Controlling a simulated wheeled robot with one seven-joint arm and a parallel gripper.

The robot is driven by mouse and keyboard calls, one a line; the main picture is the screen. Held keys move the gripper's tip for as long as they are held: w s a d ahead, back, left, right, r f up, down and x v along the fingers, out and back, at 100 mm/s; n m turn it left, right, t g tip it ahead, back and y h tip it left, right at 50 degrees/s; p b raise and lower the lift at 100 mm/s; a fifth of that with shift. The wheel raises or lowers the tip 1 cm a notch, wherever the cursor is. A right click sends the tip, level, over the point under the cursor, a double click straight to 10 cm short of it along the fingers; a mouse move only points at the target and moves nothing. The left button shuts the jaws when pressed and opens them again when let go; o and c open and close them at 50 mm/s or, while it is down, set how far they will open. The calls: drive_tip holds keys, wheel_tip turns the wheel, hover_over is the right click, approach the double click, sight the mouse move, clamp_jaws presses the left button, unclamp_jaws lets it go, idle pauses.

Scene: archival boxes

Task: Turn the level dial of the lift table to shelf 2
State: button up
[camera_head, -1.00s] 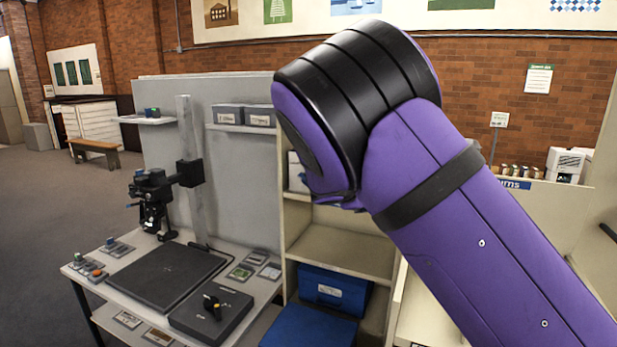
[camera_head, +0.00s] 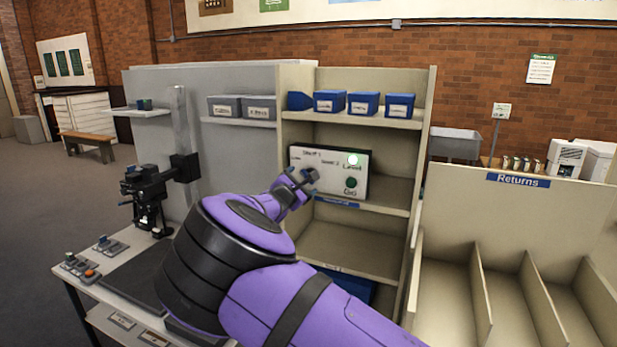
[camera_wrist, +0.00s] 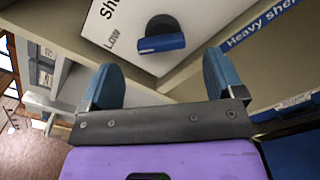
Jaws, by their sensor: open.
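The lift control panel (camera_head: 330,160) is a white board on a middle shelf of the beige unit. It has labels reading Shelf 1, Low, Shelf 2, Level and Go. The level dial (camera_wrist: 160,27) shows in the wrist view as a dark disc with a blue bar grip (camera_wrist: 162,43). Its "Low" label is at its left; its exact setting is unclear. My gripper (camera_head: 301,178) is in front of the panel and covers the dial in the head view. In the wrist view my gripper (camera_wrist: 160,65) is open, its blue fingertips on either side of the dial grip, apart from it.
Blue boxes (camera_head: 362,102) stand on the shelf above. Shelf edges border the panel. The Returns bins (camera_head: 455,290) are to the right.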

drive_tip(key=shift+x, duration=3.15)
drive_tip(key=c, duration=0.9)
